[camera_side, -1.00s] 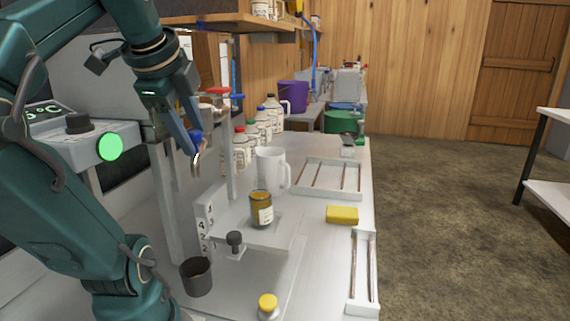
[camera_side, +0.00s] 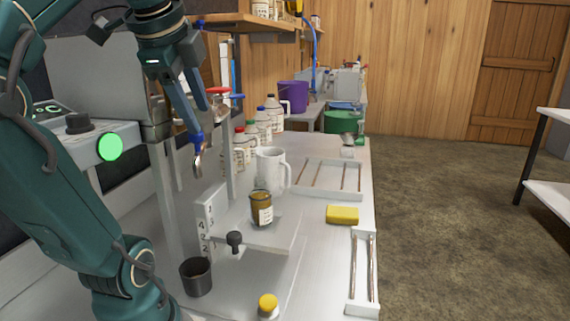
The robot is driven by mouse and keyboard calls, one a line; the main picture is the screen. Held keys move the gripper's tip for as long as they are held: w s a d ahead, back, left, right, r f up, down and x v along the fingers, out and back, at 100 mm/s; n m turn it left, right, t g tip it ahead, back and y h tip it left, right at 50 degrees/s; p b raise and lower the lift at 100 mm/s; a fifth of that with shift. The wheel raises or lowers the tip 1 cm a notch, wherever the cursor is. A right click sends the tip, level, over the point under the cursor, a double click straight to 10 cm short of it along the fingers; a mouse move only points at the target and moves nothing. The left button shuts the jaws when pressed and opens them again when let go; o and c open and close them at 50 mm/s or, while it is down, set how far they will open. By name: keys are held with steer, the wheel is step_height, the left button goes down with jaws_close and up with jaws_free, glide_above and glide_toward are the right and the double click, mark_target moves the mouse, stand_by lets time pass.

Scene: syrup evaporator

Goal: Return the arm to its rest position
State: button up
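My arm stands at the left of the side view, bent over the work surface. My gripper (camera_side: 198,160) hangs pointing down, in front of the upright metal post and left of the white jug (camera_side: 270,168). Its fingers overlap from this side, so the gap between them does not show. I see no object hanging from its tips. An amber jar (camera_side: 261,208) with a pale label stands upright on the raised metal platform (camera_side: 280,235), below and right of my gripper and apart from it.
A dark cup (camera_side: 196,277) and a yellow-capped item (camera_side: 268,306) stand near the front. A yellow sponge (camera_side: 342,215), a rack (camera_side: 318,177) and a narrow tray (camera_side: 357,300) lie to the right. Several labelled jugs (camera_side: 264,126) line the back. A shelf (camera_side: 245,22) hangs above.

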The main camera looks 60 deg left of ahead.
steer(key=shift+w+d+r, duration=0.1)
steer(key=shift+d+r, duration=0.05)
steer(key=shift+r, duration=0.35)
steer(key=w+d+f+n+t+h, duration=0.1)
steer(key=d+f+n+h, duration=0.4)
steer(key=d+f, duration=0.9)
step_height(320, 180, down, 4)
steer(key=n, duration=0.2)
steer(key=shift+w+d+f+n+t, duration=0.2)
steer(key=shift+d+n+t, duration=0.1)
steer(key=shift+d+n, duration=0.1)
steer(key=shift+o, duration=0.2)
